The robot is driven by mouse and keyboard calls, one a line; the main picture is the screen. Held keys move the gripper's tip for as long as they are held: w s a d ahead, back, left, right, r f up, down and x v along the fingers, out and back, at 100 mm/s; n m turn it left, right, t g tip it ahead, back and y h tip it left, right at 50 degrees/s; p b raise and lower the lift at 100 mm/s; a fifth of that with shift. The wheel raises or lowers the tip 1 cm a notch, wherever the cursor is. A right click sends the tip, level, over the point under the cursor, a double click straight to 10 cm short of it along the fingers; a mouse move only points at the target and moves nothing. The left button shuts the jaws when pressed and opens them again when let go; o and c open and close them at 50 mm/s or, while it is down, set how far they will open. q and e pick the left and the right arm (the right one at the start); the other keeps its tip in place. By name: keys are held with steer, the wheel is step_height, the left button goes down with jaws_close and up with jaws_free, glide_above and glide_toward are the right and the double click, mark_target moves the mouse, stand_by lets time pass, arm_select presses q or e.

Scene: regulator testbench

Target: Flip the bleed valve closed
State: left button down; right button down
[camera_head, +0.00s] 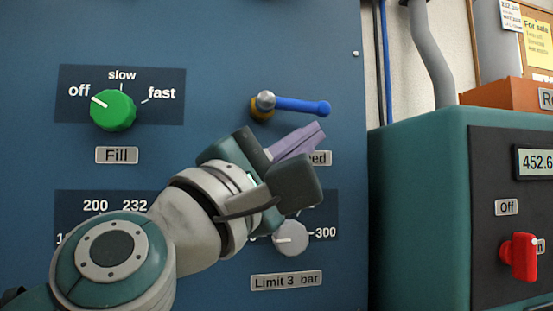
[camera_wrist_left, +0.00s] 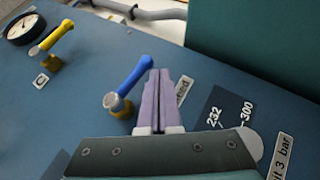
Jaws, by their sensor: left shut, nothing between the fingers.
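The bleed valve is a blue lever (camera_head: 300,105) on a brass and silver pivot, mounted on the blue panel. In the head view the lever points right, dipping slightly. It also shows in the wrist view (camera_wrist_left: 135,75). Its label (camera_head: 318,158) is partly hidden by my gripper, with "eed" readable. My left gripper (camera_head: 318,130) has its purple fingers shut together and empty, just below the lever's free end in the head view. In the wrist view the fingertips (camera_wrist_left: 160,75) appear close beside that end; I cannot tell whether they touch. My right gripper is out of view.
A green Fill knob (camera_head: 113,110) is at upper left. A grey limit knob (camera_head: 291,238) sits below my gripper, partly covered. A teal unit (camera_head: 420,200) with a red switch (camera_head: 523,257) stands on the right. The wrist view shows a yellow lever (camera_wrist_left: 55,38) and a gauge (camera_wrist_left: 20,28).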

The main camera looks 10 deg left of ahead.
arm_select(q)
steer(key=b+v, duration=0.1)
steer(key=v, duration=0.7)
steer(key=shift+s, duration=0.15)
steer(key=shift+f, duration=0.1)
